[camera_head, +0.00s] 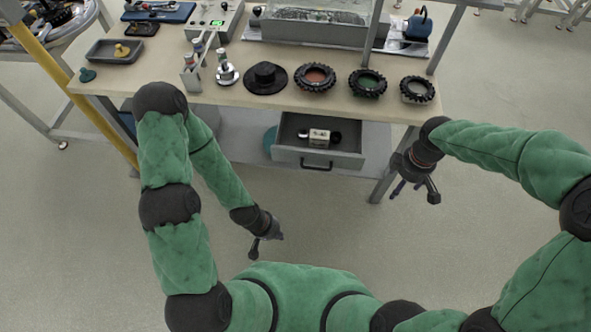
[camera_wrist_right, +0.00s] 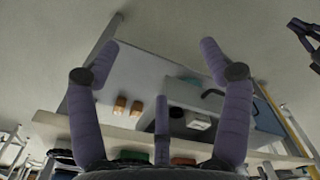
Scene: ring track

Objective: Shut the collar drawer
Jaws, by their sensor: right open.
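The collar drawer (camera_head: 288,146) is a grey drawer under the workbench, pulled out toward me. Its dark bar handle (camera_head: 316,166) is on the front panel. Inside it are a small pale labelled block (camera_head: 319,136) and dark round pieces. In the right wrist view the drawer (camera_wrist_right: 188,92) shows upside down beyond the fingers. My right gripper (camera_head: 412,190) is open and empty, to the right of the drawer and apart from it. My left gripper (camera_head: 267,242) is low in front of the drawer, to its left, with fingers spread and nothing seen between them.
The workbench top (camera_head: 150,70) carries a black hat-like part (camera_head: 265,77), several ring-shaped tyres and a grey tray (camera_head: 114,51). A bench leg (camera_head: 383,180) stands between the drawer and my right gripper. The floor in front of the drawer is clear.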

